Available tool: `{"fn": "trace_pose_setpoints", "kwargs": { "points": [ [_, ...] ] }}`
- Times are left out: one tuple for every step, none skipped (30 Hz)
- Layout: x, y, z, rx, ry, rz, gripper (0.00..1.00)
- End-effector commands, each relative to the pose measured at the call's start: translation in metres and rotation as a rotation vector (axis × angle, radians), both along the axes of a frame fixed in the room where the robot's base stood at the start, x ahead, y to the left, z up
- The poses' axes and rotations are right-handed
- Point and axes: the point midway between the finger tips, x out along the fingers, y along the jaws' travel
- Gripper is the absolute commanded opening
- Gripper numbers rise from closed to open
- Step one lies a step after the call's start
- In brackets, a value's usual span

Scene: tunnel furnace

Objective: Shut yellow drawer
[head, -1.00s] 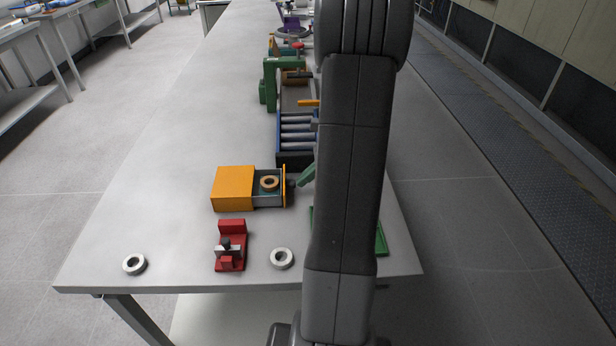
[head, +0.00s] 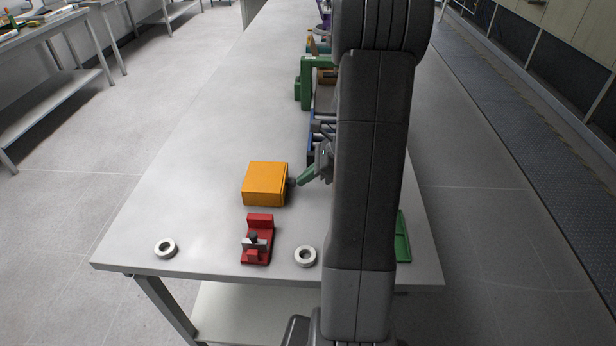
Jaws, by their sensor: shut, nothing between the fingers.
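The yellow drawer unit (head: 265,184) sits on the grey table, left of my arm. Its drawer is pushed in, with the front flush against the box or nearly so; the inside is hidden. My gripper (head: 301,181) is shut and empty at the right side of the unit, by the dark handle (head: 291,183). It looks to be touching or very close to the handle; I cannot tell which.
A red fixture (head: 258,240) stands in front of the unit. Pale rings lie left (head: 165,249) and right (head: 305,256) of it. A green tray (head: 402,238) is partly behind my arm. A green frame (head: 305,82) stands farther back. The table's left side is clear.

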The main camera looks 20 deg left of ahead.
Motion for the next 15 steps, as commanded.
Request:
{"fn": "trace_pose_setpoints", "kwargs": {
  "points": [
    [0.001, -0.001, 0.006, 0.007, -0.001, 0.001, 0.0],
    [0.001, -0.003, 0.008, 0.007, -0.001, 0.0, 0.0],
    [0.003, -0.008, 0.013, 0.007, -0.002, -0.002, 0.0],
    [0.003, -0.012, 0.017, 0.007, -0.003, -0.001, 0.0],
    [0.004, -0.016, 0.021, 0.006, -0.004, -0.003, 0.0],
    [0.006, -0.023, 0.028, 0.005, -0.005, -0.003, 0.0],
    [0.007, -0.028, 0.033, 0.005, -0.006, -0.003, 0.0],
    [0.008, -0.033, 0.038, 0.005, -0.006, -0.004, 0.0],
    [0.01, -0.04, 0.045, 0.004, -0.006, -0.004, 0.0],
    [0.011, -0.045, 0.05, 0.004, -0.006, -0.004, 0.0],
    [0.012, -0.05, 0.055, 0.003, -0.007, -0.005, 0.0],
    [0.013, -0.057, 0.062, 0.003, -0.007, -0.005, 0.0],
    [0.014, -0.061, 0.066, 0.003, -0.007, -0.005, 0.0],
    [0.015, -0.066, 0.071, 0.003, -0.006, -0.005, 0.0],
    [0.016, -0.071, 0.076, 0.002, -0.006, -0.005, 0.0]
  ]
}}
